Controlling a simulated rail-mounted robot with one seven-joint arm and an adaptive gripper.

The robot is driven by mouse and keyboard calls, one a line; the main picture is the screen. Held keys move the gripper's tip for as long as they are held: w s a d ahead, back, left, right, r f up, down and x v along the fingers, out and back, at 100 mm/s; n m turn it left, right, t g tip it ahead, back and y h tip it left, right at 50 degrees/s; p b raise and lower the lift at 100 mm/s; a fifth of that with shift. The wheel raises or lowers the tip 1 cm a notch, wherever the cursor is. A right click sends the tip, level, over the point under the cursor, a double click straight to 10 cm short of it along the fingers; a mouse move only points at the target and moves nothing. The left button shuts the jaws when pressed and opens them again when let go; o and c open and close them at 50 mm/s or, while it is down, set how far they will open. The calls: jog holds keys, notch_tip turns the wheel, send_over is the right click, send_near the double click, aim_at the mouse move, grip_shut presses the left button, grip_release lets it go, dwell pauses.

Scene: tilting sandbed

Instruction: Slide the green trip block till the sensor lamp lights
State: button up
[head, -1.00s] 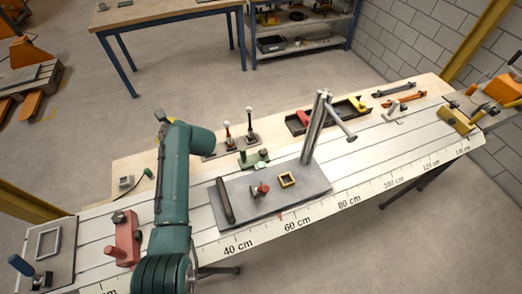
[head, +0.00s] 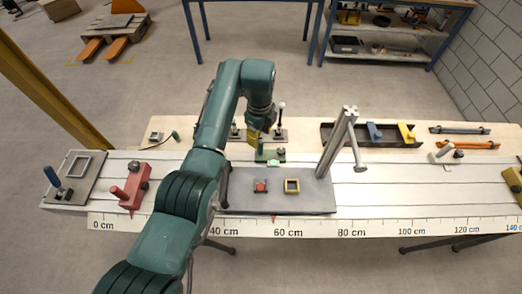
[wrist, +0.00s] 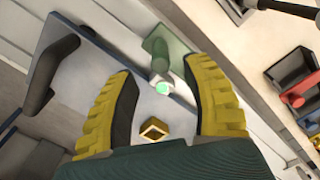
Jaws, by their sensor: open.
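The green trip block (head: 270,155) sits behind the grey plate (head: 305,203) on the slotted bench. In the wrist view the block (wrist: 168,48) shows beyond my fingertips, between them. A small pale post with a bright green round lamp (wrist: 163,88) stands by the block's near end; the lamp looks lit. My gripper (head: 262,138) is above the block, open and empty. In the wrist view its yellow ribbed fingers (wrist: 165,75) are spread wide. Contact with the block cannot be told.
On the plate are a yellow square ring (head: 292,186), a red knob (head: 260,186) and a black handle. A metal post (head: 335,145) with a side arm rises at its right. A dark tray (head: 345,142) lies behind right. A red clamp (head: 131,186) stands left.

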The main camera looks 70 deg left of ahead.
aim_at(261, 150)
notch_tip(261, 150, down, 8)
jog(key=shift+f+b, duration=0.25)
jog(key=shift+b, duration=0.4)
jog(key=shift+c, duration=0.5)
grip_shut()
